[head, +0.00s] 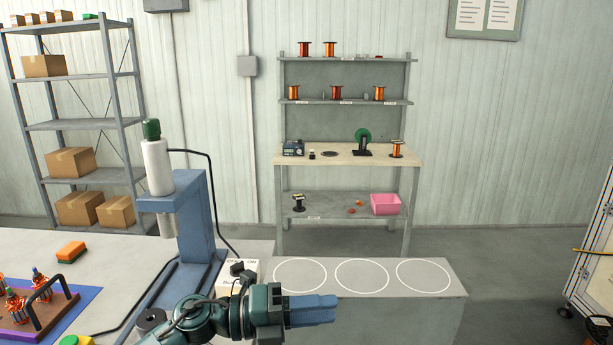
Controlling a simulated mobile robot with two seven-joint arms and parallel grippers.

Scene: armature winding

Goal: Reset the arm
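My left arm comes in at the bottom of the head view. Its dark green wrist leads to the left gripper (325,309), whose blue fingers point right. The fingers lie close against each other with no gap showing, and nothing shows between them. The gripper is in front of the low grey bench with white circles (448,283).
A blue press (196,215) stands on the left table, by a white switch box (238,272). A tray of wound parts (38,318) and an orange sponge (71,251) lie further left. The circles are empty. Floor to the right is clear up to a cart (594,265).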

